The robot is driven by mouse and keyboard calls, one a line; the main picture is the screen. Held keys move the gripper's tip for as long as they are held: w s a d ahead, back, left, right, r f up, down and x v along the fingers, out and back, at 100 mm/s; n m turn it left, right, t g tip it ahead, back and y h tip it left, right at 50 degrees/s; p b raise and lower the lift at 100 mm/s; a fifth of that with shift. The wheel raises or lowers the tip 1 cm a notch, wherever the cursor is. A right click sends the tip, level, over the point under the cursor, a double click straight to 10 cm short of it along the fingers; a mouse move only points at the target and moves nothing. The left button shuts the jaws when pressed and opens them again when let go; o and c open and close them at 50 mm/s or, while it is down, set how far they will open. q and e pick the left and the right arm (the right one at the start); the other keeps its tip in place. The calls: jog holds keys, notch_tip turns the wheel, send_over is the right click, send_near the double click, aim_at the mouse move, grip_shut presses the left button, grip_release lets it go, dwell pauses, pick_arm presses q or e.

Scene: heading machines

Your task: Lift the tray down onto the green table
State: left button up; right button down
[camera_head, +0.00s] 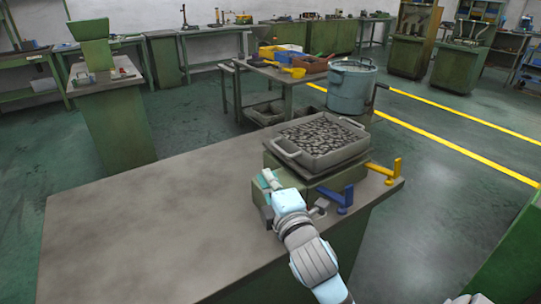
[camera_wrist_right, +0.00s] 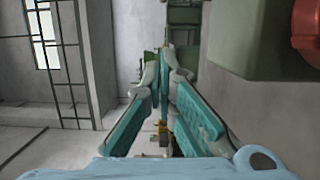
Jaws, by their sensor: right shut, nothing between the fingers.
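A grey tray (camera_head: 345,153) with raised handles, filled with dark metal pieces, sits level on a low green block with a dark top plate (camera_head: 275,160). The block stands on the right end of the green table (camera_head: 140,215), which has a bare grey top and green sides. My right gripper (camera_head: 266,177) is shut and empty, beside the block's front left, below and apart from the tray's near-left handle. It hides part of the block. In the right wrist view its teal finger pads (camera_wrist_right: 165,60) meet at the tips; the tray is not seen there. My left gripper is not in view.
A blue bracket (camera_head: 347,197) and a yellow bracket (camera_head: 386,171) stick out beside the block at the table's right edge. The table's left and middle are clear. Behind stand a blue-grey drum (camera_head: 350,92) and a workbench with bins (camera_head: 292,57).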

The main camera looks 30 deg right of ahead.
jog(key=x, duration=0.4)
jog(key=b+x, duration=0.1)
jog(key=x, duration=0.3)
jog(key=shift+w+a+f, duration=0.15)
jog(key=shift+f, duration=0.1)
jog(key=d, duration=0.2)
jog(key=d+b, duration=0.1)
jog(key=d, duration=0.1)
jog(key=shift+s+r, duration=0.1)
jog(key=shift+s, duration=0.25)
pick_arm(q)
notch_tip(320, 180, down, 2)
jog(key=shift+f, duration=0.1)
pick_arm(e)
jog(key=shift+w, duration=0.1)
